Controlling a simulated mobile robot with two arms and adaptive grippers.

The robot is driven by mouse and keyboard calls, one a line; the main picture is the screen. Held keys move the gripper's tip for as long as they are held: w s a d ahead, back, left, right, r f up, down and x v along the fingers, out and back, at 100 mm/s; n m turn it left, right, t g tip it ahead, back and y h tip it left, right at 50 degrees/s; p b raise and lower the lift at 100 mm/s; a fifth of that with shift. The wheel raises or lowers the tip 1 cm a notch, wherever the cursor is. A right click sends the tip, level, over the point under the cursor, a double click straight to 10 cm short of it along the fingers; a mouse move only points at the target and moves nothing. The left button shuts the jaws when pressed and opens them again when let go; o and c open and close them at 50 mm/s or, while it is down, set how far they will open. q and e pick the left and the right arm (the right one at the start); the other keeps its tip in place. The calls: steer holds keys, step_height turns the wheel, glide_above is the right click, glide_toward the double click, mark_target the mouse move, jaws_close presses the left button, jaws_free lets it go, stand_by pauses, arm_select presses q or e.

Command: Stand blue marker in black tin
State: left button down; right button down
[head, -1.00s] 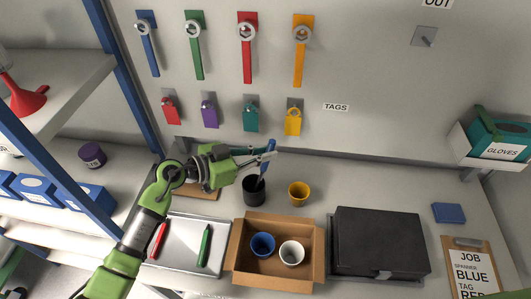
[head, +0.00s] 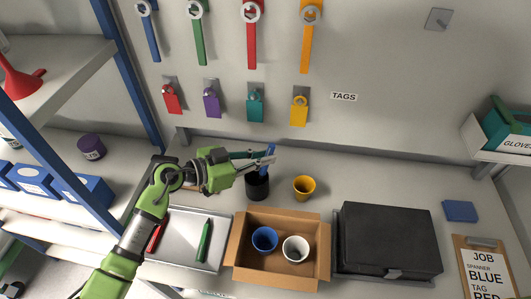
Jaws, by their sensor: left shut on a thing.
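The black tin (head: 257,188) stands upright on the bench, left of the yellow cup. My left gripper (head: 266,160) is just above the tin's mouth and shut on the blue marker (head: 267,166). The marker is close to upright, with its top at the fingertips. Its lower end goes down at the tin's mouth and is hidden by the rim; I cannot tell if it touches the bottom. My right gripper is not in view.
A yellow cup (head: 304,187) stands close on the right of the tin. In front are a cardboard box (head: 237,257) holding a blue cup and a white cup, and a grey tray (head: 183,247) with red and green markers. A black case (head: 390,238) lies to the right.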

arm_select(q)
steer(key=shift+s+a+f+b, duration=0.1)
steer(key=shift+a+f+b, duration=0.1)
steer(key=shift+f, duration=0.4)
steer(key=shift+s+a+f+b, duration=0.1)
steer(key=shift+a+f+b, duration=0.1)
steer(key=shift+f, duration=0.35)
steer(key=shift+s+a+f+b, duration=0.1)
steer(key=shift+f+b, duration=0.1)
steer(key=shift+f, duration=0.4)
steer(key=c, duration=2)
jaws_free()
steer(key=shift+a, duration=0.1)
steer(key=v, duration=1.1)
steer(key=shift+s+a+r, duration=0.15)
steer(key=shift+s+a, duration=0.05)
steer(key=shift+a, duration=0.15)
